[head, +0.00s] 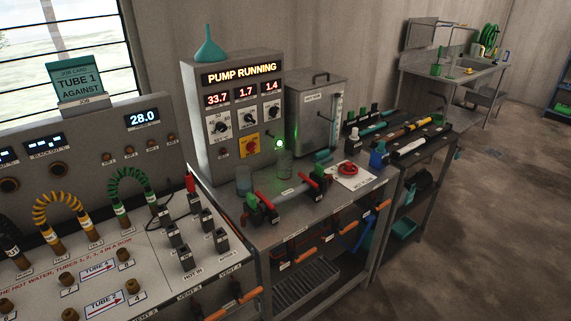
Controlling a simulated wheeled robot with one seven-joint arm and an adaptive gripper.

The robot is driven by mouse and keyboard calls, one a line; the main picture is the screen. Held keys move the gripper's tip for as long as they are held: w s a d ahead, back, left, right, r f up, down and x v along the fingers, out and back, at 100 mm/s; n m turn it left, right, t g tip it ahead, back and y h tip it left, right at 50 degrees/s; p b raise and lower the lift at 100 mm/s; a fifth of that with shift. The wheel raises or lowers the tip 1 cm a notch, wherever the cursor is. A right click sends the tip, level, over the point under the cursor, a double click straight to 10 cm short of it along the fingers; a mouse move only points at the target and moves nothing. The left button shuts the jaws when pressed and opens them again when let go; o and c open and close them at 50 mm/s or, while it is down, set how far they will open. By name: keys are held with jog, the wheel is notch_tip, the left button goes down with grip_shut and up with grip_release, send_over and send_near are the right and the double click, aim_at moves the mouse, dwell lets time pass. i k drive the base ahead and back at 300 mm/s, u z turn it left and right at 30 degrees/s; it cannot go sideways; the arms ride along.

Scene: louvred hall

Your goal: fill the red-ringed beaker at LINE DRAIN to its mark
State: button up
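Two clear beakers stand on the middle bench in front of the pump panel: a left beaker (244,181) and a right beaker (284,164). I cannot make out a red ring, a fill mark or a liquid level on either. A grey pipe piece (291,195) with red and green handled fittings (262,203) at its ends lies in front of them. No label reading LINE DRAIN can be made out. The pump panel (241,110) reads PUMP RUNNING, with 33.7, 1.7 and 1.4 below, and a green lamp is lit. My gripper is not in view.
A sloped hose panel (90,255) fills the left. A metal tank (313,112) stands behind the bench, and a red handwheel (347,169) lies on a white sheet. A tool bench (408,160) and a sink (467,70) are farther right. The floor (490,220) at right is clear.

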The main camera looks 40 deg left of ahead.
aim_at(284, 165)
jog(key=u, duration=1.4)
